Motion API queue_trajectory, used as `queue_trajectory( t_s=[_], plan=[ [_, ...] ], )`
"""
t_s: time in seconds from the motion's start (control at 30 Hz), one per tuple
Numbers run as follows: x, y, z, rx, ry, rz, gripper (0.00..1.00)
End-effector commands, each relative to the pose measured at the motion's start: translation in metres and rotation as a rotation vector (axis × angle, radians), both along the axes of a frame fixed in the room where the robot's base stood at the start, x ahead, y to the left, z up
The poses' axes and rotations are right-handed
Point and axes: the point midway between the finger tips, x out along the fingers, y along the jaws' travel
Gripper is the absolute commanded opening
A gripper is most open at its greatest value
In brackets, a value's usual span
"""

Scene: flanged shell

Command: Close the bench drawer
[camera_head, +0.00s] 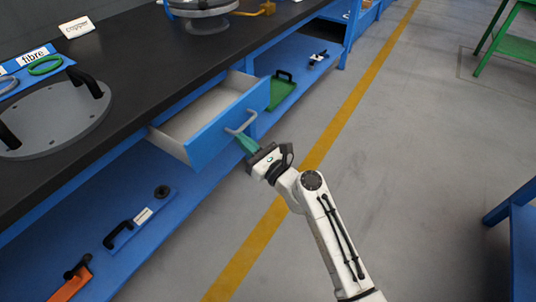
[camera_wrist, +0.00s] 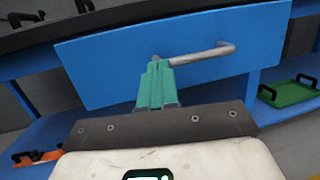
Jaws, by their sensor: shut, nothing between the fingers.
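The bench drawer (camera_head: 212,120) is pulled out from under the dark worktop, with a blue front and a pale, empty inside. Its grey bar handle (camera_head: 242,124) sticks out from the front. In the wrist view the drawer front (camera_wrist: 110,60) fills the upper middle, with the handle (camera_wrist: 205,54) at its centre right. My gripper (camera_head: 243,140) has green fingers that are shut and empty. The fingertips (camera_wrist: 156,62) are at the left end of the handle, close to the drawer front. I cannot tell whether they touch it.
The black worktop (camera_head: 130,75) carries a round grey plate with black handles (camera_head: 55,115) and a flanged metal part (camera_head: 203,12). A green tray (camera_head: 281,90) and several tools lie on the blue lower shelf. A blue bench (camera_head: 515,235) stands at right. Floor (camera_head: 410,150) between is clear.

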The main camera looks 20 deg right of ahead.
Motion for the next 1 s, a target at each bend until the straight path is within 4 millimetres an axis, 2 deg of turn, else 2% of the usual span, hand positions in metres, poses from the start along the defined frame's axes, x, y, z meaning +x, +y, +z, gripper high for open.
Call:
queue_trajectory(
  t_s=[0.03,0.2,0.5,0.7,1.0],
  plan=[
    [0.015,0.013,-0.002,-0.001,-0.004,0.007,0.00],
    [0.060,0.046,-0.004,-0.001,-0.004,0.006,0.00],
    [0.113,0.084,-0.004,0.001,-0.002,0.002,0.00],
    [0.131,0.095,-0.002,0.001,0.000,0.000,0.00],
    [0.138,0.099,0.001,0.001,-0.001,-0.002,0.00]
  ],
)
